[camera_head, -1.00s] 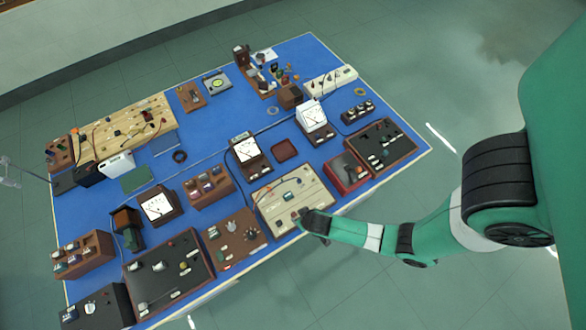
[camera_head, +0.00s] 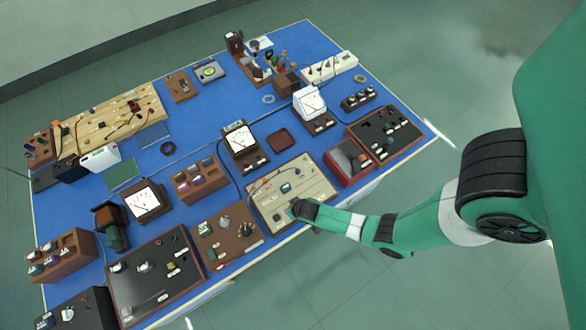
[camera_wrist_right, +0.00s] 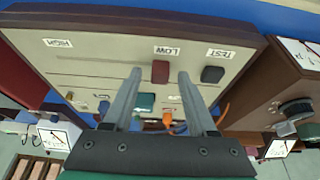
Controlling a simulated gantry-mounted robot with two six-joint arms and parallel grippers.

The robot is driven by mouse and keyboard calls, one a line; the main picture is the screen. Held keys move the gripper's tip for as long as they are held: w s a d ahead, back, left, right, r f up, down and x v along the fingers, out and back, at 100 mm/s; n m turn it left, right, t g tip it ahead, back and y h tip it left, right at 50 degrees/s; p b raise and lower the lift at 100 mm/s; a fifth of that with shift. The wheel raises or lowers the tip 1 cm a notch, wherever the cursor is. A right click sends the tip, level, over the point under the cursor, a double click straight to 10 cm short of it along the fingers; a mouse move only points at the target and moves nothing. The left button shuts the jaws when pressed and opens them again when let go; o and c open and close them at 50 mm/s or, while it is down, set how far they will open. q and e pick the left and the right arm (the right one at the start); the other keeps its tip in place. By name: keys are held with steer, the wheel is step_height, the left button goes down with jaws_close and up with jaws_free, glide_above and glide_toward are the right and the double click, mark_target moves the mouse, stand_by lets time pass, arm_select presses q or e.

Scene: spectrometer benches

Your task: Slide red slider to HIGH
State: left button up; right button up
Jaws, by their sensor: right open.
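The red slider (camera_wrist_right: 160,72) is a small dark red block on a cream panel (camera_wrist_right: 110,68), beside the upside-down LOW label (camera_wrist_right: 166,50). The HIGH label (camera_wrist_right: 58,43) is at the left of the panel in the wrist view. My right gripper (camera_wrist_right: 160,75) is open, with one finger on each side of the slider; I cannot tell whether they touch it. In the head view my right gripper (camera_head: 298,208) is at the front edge of the cream panel (camera_head: 268,207) and hides part of it. My left gripper is not in view.
A black knob (camera_wrist_right: 212,74) beside the TEST label is just right of the right finger. A teal block (camera_wrist_right: 146,102) and an orange plug with wires lie between the fingers. In the head view a red box (camera_head: 350,163) and a brown board (camera_head: 226,236) flank the panel.

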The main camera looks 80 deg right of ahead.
steer(key=shift+c, duration=0.3)
jaws_close()
stand_by(1.1)
